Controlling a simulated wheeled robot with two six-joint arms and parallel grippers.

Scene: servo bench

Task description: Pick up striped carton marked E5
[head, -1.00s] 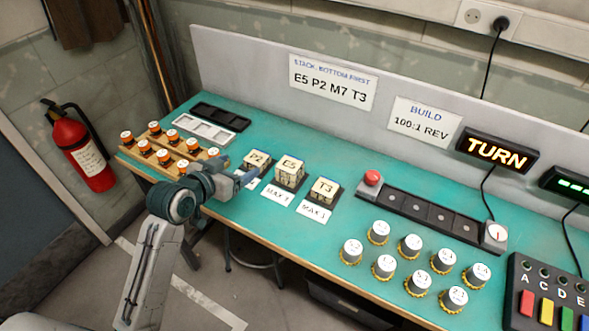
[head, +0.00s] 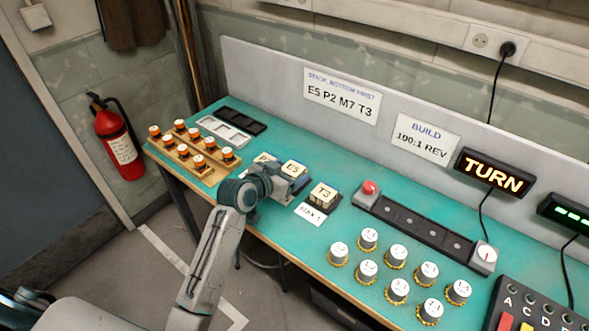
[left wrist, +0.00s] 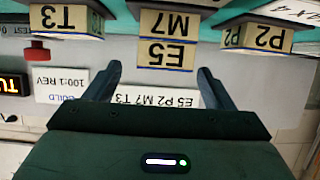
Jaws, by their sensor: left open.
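The E5 carton (head: 293,168) is a tan box with dark blue edge stripes. In the left wrist view, which is upside down, the E5 carton (left wrist: 167,56) rests on top of the M7 carton (left wrist: 166,24). My left gripper (head: 296,184) is at the front of this stack and hides its lower part in the head view. In the left wrist view the left gripper (left wrist: 160,72) is open, with E5 framed between its fingertips. I cannot tell whether the tips reach past its front face. My right gripper is not in view.
The P2 carton (left wrist: 268,38) stands on one side of the stack and the T3 carton (head: 324,194) on the other, with gaps between. Several capped orange-banded cylinders stand on a wooden rack (head: 176,163). Several white-topped knobs (head: 397,254) stand at right. A wall panel (head: 250,60) runs behind.

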